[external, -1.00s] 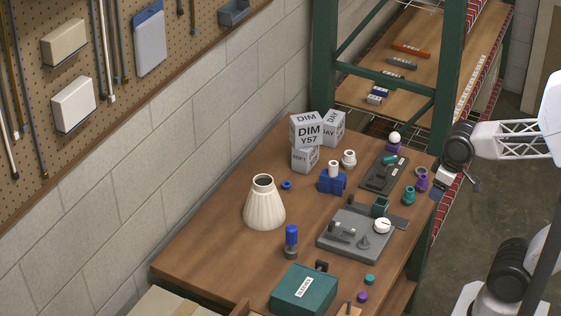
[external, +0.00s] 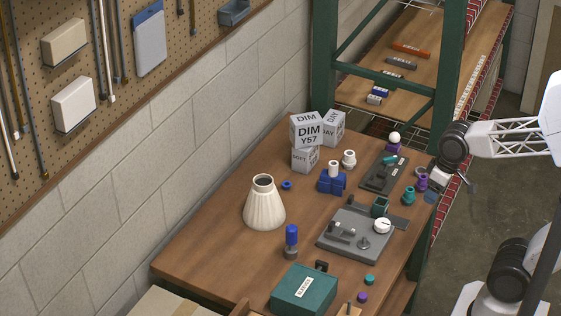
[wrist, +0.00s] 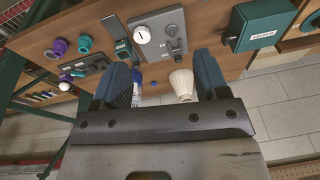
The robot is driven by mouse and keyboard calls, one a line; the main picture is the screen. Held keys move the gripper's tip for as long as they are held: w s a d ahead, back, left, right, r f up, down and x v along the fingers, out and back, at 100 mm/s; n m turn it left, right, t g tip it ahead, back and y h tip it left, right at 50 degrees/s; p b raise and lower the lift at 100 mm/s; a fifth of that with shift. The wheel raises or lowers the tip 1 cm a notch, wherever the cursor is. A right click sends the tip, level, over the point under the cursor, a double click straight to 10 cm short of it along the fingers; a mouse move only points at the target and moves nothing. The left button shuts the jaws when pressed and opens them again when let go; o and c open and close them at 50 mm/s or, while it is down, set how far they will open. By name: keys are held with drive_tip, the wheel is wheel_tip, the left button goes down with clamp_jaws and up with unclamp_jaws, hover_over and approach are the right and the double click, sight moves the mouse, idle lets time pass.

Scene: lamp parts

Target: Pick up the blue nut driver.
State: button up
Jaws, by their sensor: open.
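The blue nut driver (external: 291,240) stands upright on the bench in the external view, with a blue upper part and a grey lower part. It stands between the cream lampshade (external: 264,205) and the teal box (external: 304,289). I cannot make the driver out in the wrist view; a finger may hide it. My gripper (wrist: 162,68) is open, with its two dark blue fingers spread and nothing held between them. In the external view it is at the bench's right edge, well away from the driver. The lampshade also shows in the wrist view (wrist: 182,86).
A grey fixture plate (external: 345,245) lies right of the driver. A darker plate (external: 377,182), teal and purple parts, a blue block (external: 325,184) and white boxes (external: 308,130) stand farther back. Bare wood lies between the lampshade and the grey plate.

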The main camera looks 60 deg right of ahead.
drive_tip(key=w+a+f+m+g+y, duration=0.1)
drive_tip(key=w+a+f+m+y, duration=0.4)
drive_tip(key=w, duration=0.3)
drive_tip(key=m+t+y, duration=0.5)
drive_tip(key=m+t, duration=0.2)
drive_tip(key=m, duration=1.3)
approach(292, 232)
wheel_tip(292, 232, down, 3)
drive_tip(key=w, duration=0.2)
drive_tip(key=shift+r, duration=0.2)
drive_tip(key=shift+x, duration=1.3)
drive_tip(key=shift+x, duration=2.6)
